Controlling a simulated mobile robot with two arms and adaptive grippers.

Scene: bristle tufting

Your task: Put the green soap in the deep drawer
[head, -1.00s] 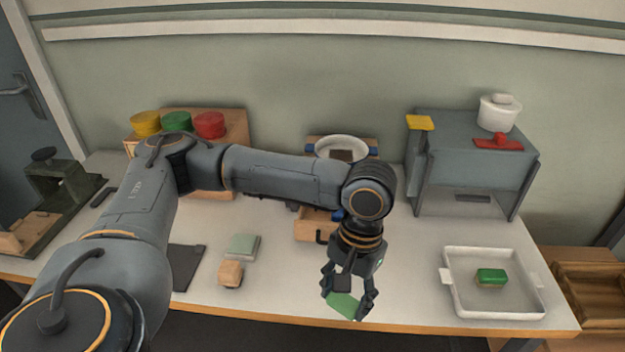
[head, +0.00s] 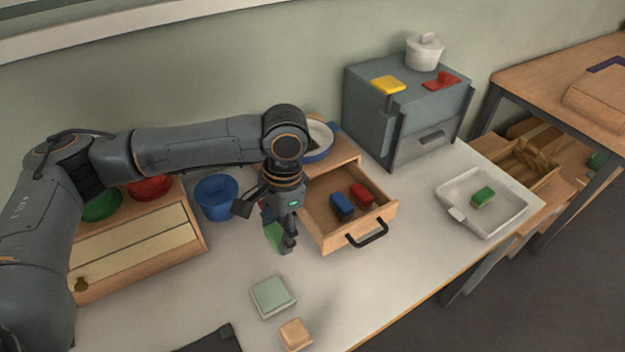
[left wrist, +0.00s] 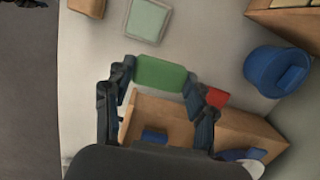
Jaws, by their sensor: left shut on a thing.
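My left gripper (head: 277,238) is shut on a flat green block, the green soap (head: 271,233). The soap also shows between the fingertips in the left wrist view (left wrist: 160,73). An open wooden drawer (head: 328,241) with a dark handle is just right of the gripper in the head view. A blue block (head: 341,206) and a red block (head: 361,195) lie in it. The gripper is beside the drawer's left wall; its exact height is unclear. My right gripper is not in view.
A white tray (head: 453,184) at the right holds another green block (head: 483,196). A blue bowl (head: 216,203) stands left of the gripper. A pale green square (head: 272,297) and a tan block (head: 295,334) lie in front. A grey cabinet (head: 375,133) stands behind.

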